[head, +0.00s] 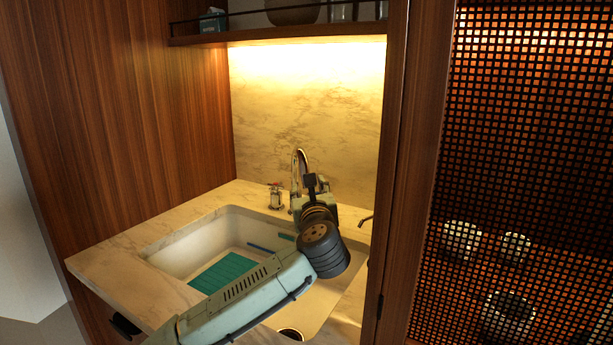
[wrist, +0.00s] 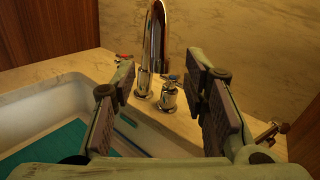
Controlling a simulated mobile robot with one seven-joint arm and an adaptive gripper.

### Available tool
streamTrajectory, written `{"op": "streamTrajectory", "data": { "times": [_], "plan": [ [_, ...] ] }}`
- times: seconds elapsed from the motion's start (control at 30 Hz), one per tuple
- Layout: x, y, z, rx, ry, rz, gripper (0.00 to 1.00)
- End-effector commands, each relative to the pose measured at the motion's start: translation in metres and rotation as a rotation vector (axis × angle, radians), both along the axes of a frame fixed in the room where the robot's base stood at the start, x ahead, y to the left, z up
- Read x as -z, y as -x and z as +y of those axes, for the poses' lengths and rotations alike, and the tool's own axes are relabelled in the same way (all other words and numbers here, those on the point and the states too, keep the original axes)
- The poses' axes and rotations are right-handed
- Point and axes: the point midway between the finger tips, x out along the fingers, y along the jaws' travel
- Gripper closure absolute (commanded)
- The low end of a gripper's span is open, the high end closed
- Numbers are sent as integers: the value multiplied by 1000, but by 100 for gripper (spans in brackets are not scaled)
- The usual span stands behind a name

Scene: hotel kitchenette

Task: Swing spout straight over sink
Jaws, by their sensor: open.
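The chrome gooseneck spout (head: 299,163) stands at the back of the sink (head: 190,243), against the marble wall. In the wrist view the spout (wrist: 154,40) rises beyond my fingers, left of the middle of the gap. The blue-marked tap handle (wrist: 170,98) stands just right of its base, also in the gap. My gripper (wrist: 160,72) is open and empty, with one finger on each side of this view; no contact with the spout shows. In the head view my gripper and arm hide the faucet's lower part. Which way the spout's outlet points is hard to tell.
A red-marked handle (head: 275,196) stands left of the spout. A small metal fitting (head: 366,220) is on the counter to the right. A shelf (head: 280,33) hangs above; a wooden post (head: 388,180) stands right.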

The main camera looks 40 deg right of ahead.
Motion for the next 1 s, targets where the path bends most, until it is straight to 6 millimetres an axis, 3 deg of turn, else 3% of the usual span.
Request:
{"op": "streamTrajectory", "data": {
  "times": [0.2,0.4,0.73,1.0],
  "plan": [
    [-3,-34,-21,-1,1,2,60],
    [-1,-50,-31,0,3,1,60],
    [0,-52,-33,2,4,0,60],
    [-1,-52,-33,2,4,0,78]
  ]
}}
